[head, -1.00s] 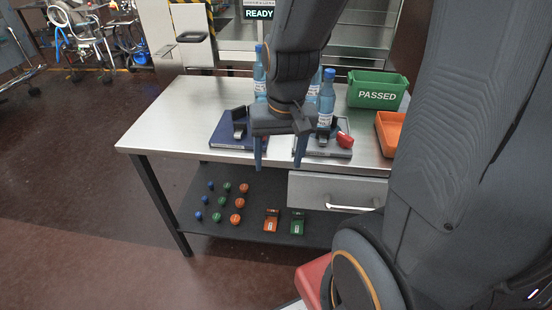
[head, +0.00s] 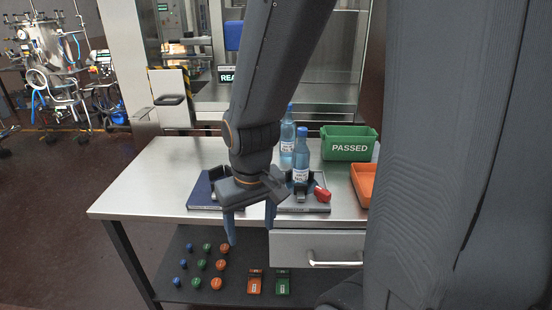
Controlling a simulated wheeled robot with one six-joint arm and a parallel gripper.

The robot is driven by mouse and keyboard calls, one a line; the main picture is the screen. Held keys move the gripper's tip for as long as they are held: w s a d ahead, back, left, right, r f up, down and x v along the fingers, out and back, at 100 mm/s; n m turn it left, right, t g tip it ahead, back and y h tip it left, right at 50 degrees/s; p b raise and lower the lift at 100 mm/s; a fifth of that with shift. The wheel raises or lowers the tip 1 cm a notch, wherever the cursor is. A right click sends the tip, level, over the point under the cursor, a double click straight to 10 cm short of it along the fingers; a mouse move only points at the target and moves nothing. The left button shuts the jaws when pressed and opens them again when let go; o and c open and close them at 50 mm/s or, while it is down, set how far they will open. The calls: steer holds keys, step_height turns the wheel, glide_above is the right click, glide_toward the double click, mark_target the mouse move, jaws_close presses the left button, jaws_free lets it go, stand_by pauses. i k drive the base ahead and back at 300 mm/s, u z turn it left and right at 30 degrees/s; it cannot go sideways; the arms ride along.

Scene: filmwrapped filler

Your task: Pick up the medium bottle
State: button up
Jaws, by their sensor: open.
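Two blue bottles show on the table to the right of my arm. I cannot tell which is the medium one. My gripper (head: 251,230) is open and empty, fingers pointing down, in front of the table's front edge and left of the bottles. My arm hides part of the tabletop behind it.
The steel table (head: 150,180) is clear at its left. A green PASSED bin (head: 347,148) and an orange tray (head: 362,184) stand right.

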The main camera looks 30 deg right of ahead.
mark_target(299, 169)
steer(key=z, duration=0.05)
steer(key=k, duration=0.45)
steer(key=u, duration=0.7)
steer(key=i, duration=0.75)
steer(key=z, duration=2)
